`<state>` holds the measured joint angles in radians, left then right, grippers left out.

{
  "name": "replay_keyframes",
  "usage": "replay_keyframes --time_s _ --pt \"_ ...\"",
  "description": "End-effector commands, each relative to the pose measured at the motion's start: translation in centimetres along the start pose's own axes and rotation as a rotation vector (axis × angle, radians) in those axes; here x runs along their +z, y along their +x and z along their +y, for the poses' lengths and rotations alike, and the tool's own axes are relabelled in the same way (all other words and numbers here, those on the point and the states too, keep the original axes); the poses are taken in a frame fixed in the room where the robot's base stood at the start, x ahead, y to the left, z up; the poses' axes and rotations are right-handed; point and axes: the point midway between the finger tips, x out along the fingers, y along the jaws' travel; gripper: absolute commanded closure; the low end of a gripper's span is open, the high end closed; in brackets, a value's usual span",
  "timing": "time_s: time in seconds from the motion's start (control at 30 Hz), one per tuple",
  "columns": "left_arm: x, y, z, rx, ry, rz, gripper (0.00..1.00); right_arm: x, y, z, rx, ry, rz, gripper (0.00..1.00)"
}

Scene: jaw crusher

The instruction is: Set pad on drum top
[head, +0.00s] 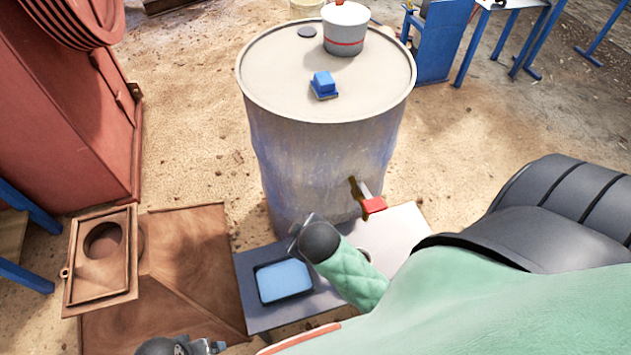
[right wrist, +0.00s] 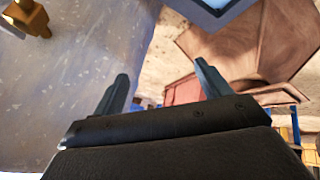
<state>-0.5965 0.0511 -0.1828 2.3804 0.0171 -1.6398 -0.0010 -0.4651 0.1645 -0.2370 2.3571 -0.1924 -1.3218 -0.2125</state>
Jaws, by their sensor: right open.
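A small blue pad with a raised block-like top (head: 323,84) rests on the drum top (head: 280,75), near the middle of its front half. The drum (head: 310,160) is grey metal and stands upright. My right gripper (head: 297,235) is in front of the drum, low and well below its top. In the right wrist view its two fingers (right wrist: 162,84) are apart with nothing between them. My left gripper (head: 215,347) shows only partly at the bottom edge, away from the drum, and its jaws are too small to read.
A white pot with a red band (head: 345,28) stands at the back of the drum top. A tap with a red handle (head: 373,205) juts from the drum's front. Below is a tray with a blue inset (head: 285,280). Brown metal plates (head: 185,255) and a red machine (head: 85,110) are left.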

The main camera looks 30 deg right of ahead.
Motion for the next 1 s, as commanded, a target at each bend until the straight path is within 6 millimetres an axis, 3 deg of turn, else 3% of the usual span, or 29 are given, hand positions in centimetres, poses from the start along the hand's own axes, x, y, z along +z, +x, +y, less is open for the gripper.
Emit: replay_keyframes --time_s 0.03,0.1,0.2,0.3,1.0 --pt "0.0 0.0 0.0 0.0 0.0 0.0 0.07 2.6 -0.5 -2.3 -0.078 0.09 -0.086 0.24" --pt "0.0 0.0 0.0 0.0 0.0 0.0 0.07 5.3 -1.3 -4.9 -0.167 0.192 -0.189 0.24" --pt "0.0 0.0 0.0 0.0 0.0 0.0 0.07 7.9 -2.5 -7.4 -0.254 0.291 -0.3 0.24" --pt "0.0 0.0 0.0 0.0 0.0 0.0 0.07 9.2 -3.3 -8.8 -0.299 0.34 -0.361 0.24" --pt "0.0 0.0 0.0 0.001 -0.001 0.0 0.07 9.6 -3.6 -9.2 -0.312 0.354 -0.38 0.24"
